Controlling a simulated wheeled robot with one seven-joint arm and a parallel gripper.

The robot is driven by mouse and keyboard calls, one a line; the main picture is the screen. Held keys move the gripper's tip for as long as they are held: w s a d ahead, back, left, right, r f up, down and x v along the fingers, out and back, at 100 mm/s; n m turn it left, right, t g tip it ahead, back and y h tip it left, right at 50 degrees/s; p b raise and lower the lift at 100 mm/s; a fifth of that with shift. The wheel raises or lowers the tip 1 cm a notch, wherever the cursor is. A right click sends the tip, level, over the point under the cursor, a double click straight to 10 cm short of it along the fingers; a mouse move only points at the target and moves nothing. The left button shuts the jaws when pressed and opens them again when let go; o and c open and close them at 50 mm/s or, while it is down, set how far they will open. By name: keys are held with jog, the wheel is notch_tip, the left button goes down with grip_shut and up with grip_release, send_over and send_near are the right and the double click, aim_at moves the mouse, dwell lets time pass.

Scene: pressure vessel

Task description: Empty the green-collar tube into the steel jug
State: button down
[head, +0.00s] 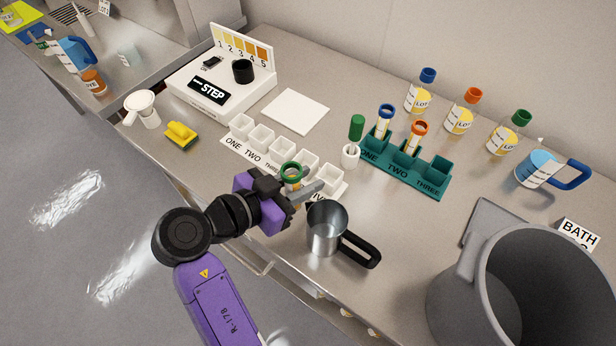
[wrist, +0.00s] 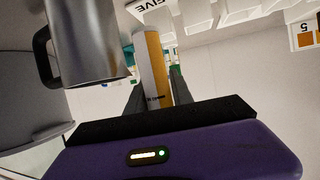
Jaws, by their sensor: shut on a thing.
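The green-collar tube (head: 291,170) is in my gripper (head: 300,190), its green ring facing up in the head view. In the wrist view the tube (wrist: 152,65) shows a yellow-orange side and a pale side between the dark fingers (wrist: 156,92). It looks roughly upright, above the near end of the white cup row. The steel jug (head: 325,232) stands on the bench just right of my gripper, with its black handle pointing lower right. The jug (wrist: 88,40) fills the upper left of the wrist view. Its visible inside looks bare; the bottom is not clear.
A teal rack (head: 404,172) holds a blue-collar and an orange-collar tube; its slot three looks empty. Several white cups (head: 262,137) stand in a labelled row behind my gripper. A large grey bath (head: 458,290) stands right of the jug. Capped bottles (head: 459,119) stand at the back.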

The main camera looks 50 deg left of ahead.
jog(key=r+m+y+b, duration=0.1)
jog(key=d+r+m+g+y+b, duration=0.1)
jog(key=b, duration=0.1)
jog(key=shift+w+d+r+m, duration=0.15)
jog(key=shift+r+m, duration=0.05)
jog(key=shift+m, duration=0.2)
dwell(0.5)
jog(key=shift+w+d+r+m+y+b, duration=0.1)
jog(key=shift+d+r+m+y+b, duration=0.15)
jog(key=shift+m+y+b, duration=0.25)
jog(key=shift+f, duration=0.15)
